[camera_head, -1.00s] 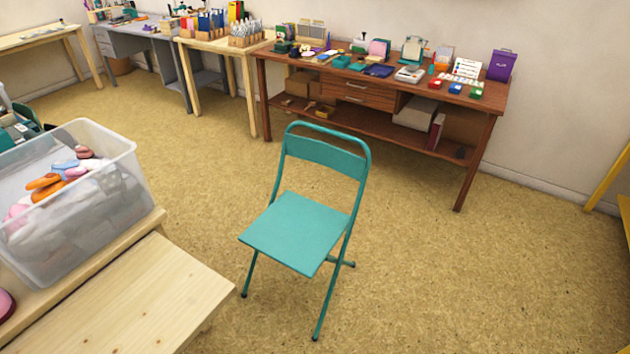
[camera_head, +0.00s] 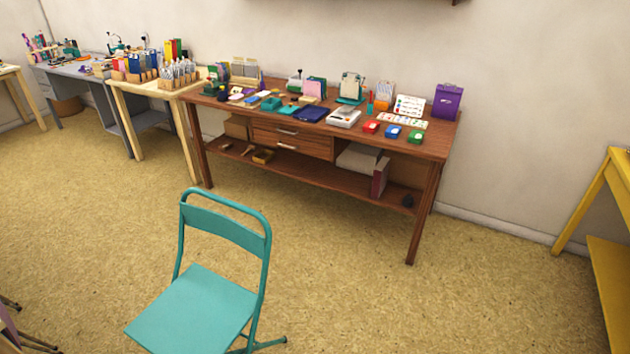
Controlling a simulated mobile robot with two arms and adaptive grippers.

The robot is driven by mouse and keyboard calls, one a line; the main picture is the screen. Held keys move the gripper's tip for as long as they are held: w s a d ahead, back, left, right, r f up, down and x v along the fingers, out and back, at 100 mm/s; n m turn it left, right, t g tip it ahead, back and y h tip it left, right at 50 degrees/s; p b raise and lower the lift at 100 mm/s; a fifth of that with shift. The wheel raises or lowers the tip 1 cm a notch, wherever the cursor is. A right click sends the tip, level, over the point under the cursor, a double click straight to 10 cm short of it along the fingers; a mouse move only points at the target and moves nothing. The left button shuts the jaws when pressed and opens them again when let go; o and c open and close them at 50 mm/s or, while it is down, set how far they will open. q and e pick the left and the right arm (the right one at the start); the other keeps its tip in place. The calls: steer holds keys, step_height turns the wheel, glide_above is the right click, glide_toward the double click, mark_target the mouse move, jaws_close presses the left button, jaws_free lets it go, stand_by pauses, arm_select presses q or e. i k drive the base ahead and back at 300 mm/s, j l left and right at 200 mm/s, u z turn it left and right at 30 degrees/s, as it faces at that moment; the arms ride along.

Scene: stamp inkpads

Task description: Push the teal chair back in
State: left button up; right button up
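The teal folding chair (camera_head: 195,308) stands upright on the floor at the lower left of centre. Its seat faces the lower left and its backrest (camera_head: 224,228) is on the side toward the brown wooden desk (camera_head: 300,145). Its front legs are cut off by the bottom edge of the picture. A gap of bare floor lies between the chair and the desk. Neither of my grippers is in view.
Inkpads and stationery cover the desk top. A pale wood table (camera_head: 160,90) and a grey desk (camera_head: 90,72) stand to its left. A yellow table (camera_head: 608,200) stands at the right edge. The floor (camera_head: 470,300) right of the chair is clear.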

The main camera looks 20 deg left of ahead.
mark_target(202, 312)
steer(key=i+l, duration=0.15)
steer(key=i, duration=0.45)
steer(key=i+l+z, duration=0.15)
steer(key=i, duration=0.5)
steer(key=i+u, duration=0.55)
steer(key=u, duration=0.25)
steer(key=i+l+u, duration=0.25)
steer(key=u, duration=0.15)
